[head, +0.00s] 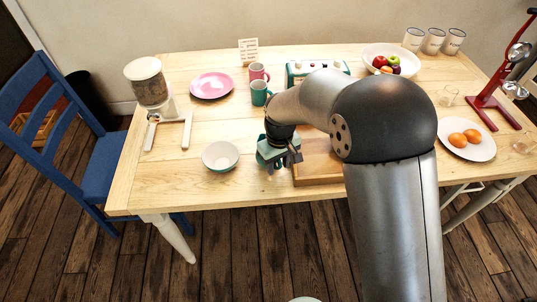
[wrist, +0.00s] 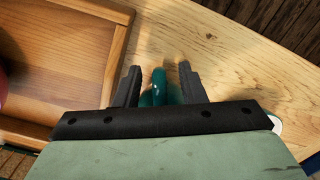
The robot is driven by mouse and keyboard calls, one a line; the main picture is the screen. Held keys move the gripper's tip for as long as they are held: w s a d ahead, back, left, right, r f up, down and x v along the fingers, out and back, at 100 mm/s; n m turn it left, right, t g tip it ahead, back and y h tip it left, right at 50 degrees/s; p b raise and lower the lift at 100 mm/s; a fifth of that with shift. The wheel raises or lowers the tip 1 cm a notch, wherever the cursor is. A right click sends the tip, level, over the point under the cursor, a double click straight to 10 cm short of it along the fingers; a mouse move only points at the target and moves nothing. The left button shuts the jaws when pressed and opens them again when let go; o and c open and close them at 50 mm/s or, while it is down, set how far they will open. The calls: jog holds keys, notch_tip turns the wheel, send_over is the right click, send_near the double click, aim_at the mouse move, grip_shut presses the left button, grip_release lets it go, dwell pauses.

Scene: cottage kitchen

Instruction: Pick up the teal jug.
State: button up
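My gripper (head: 283,168) points down over the front part of the table, just left of the wooden tray. In the wrist view its two dark fingers (wrist: 159,70) stand apart, with a teal piece between them. This teal piece looks like part of the teal jug (wrist: 158,86), with gaps visible to either side near the fingertips. The rest of the jug is hidden behind the gripper's body. In the head view my gripper and arm cover that spot, and I cannot make out the jug clearly.
The wooden tray (head: 318,181) lies right of my gripper; its edge also shows in the wrist view (wrist: 110,50). A white bowl (head: 220,156) stands to the left. A green mug (head: 260,93) and a pink mug (head: 258,73) stand behind. The table's front edge is close.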

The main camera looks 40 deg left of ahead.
grip_shut()
jog(key=shift+r, duration=0.2)
